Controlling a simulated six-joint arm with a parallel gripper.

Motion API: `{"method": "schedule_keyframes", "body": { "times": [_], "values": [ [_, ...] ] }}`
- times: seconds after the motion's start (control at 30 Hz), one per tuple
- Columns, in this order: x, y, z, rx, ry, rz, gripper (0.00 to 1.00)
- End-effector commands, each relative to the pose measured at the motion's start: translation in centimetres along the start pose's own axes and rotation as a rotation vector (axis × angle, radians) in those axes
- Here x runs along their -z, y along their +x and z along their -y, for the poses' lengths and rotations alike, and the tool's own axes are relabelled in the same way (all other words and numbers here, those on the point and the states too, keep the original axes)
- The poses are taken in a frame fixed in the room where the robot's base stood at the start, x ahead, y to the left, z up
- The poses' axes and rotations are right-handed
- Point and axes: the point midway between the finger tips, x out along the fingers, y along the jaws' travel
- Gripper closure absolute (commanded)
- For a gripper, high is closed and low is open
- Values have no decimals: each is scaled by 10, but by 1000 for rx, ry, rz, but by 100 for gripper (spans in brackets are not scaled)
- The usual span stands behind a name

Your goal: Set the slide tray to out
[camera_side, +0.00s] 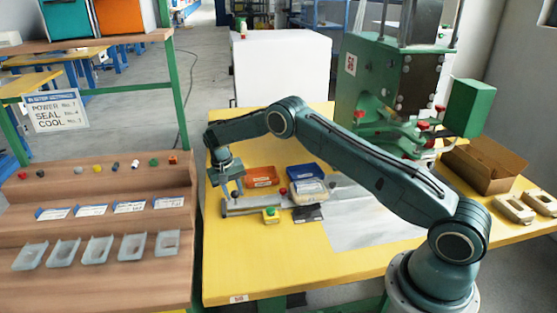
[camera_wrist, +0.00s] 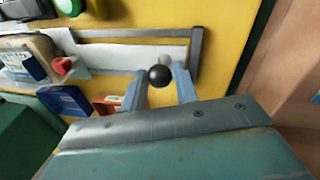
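The slide tray is a grey rail frame (camera_side: 262,206) lying on the yellow table in the side view. In the wrist view its grey frame (camera_wrist: 197,50) surrounds a pale strip. A black ball knob (camera_wrist: 160,75) shows near the frame's end in the wrist view. My gripper (camera_side: 231,194) points down at the left end of the rail. In the wrist view my gripper (camera_wrist: 161,77) has its two fingers apart, one on each side of the knob, with small gaps visible.
A green press (camera_side: 375,85) stands behind. A wooden shelf (camera_side: 100,260) is at left. The table's front is clear.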

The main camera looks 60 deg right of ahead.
Motion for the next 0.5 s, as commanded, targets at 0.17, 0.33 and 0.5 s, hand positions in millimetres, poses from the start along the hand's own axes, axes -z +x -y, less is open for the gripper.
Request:
{"method": "schedule_keyframes", "body": {
  "times": [0.17,0.33,0.5],
  "values": [
    [1,-2,5,7,-12,-10,51],
    [0,-2,4,5,-9,-8,51],
    [0,-4,3,4,-7,-7,51]
  ]
}}
